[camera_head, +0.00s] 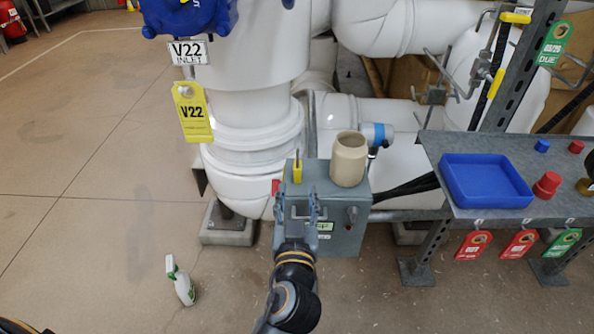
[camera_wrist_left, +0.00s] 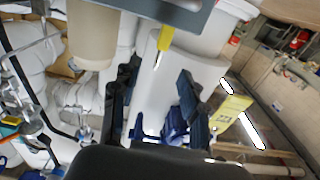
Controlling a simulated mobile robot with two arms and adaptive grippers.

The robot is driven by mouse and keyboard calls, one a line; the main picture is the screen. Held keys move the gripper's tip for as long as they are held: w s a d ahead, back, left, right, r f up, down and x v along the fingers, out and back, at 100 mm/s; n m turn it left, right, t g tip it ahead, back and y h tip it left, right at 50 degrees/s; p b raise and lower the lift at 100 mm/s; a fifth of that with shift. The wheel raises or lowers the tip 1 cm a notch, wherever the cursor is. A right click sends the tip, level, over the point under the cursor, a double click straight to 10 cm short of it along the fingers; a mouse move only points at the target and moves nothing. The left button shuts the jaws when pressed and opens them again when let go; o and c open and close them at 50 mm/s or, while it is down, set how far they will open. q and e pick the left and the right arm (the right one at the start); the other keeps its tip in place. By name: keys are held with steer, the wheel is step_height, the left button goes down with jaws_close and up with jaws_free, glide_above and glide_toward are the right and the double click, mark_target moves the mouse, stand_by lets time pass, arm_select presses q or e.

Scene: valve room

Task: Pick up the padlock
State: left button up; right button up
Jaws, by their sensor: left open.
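The yellow padlock (camera_head: 297,173) stands upright on top of the grey control box (camera_head: 346,222), near its left end, with its thin shackle up. My left gripper (camera_head: 298,204) is open and empty in front of the box, lower in the picture than the padlock and apart from it. In the left wrist view, which looks upside down, the padlock (camera_wrist_left: 166,38) is at the top, beyond the gap between the open fingers (camera_wrist_left: 155,98). My right gripper is not in view.
A beige cup-like container (camera_head: 348,159) stands on the box, right of the padlock. White pipes rise behind. A yellow V22 tag (camera_head: 192,112) hangs at the left. A bench (camera_head: 470,143) with a blue tray (camera_head: 484,202) is at the right.

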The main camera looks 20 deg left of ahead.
mark_target(297, 171)
arm_select(q)
steer(key=x, duration=0.6)
steer(key=f+x, duration=0.1)
steer(key=x, duration=0.2)
steer(key=shift+w+a, duration=0.1)
steer(key=shift+w, duration=0.05)
steer(key=shift+c, duration=0.2)
jaws_close()
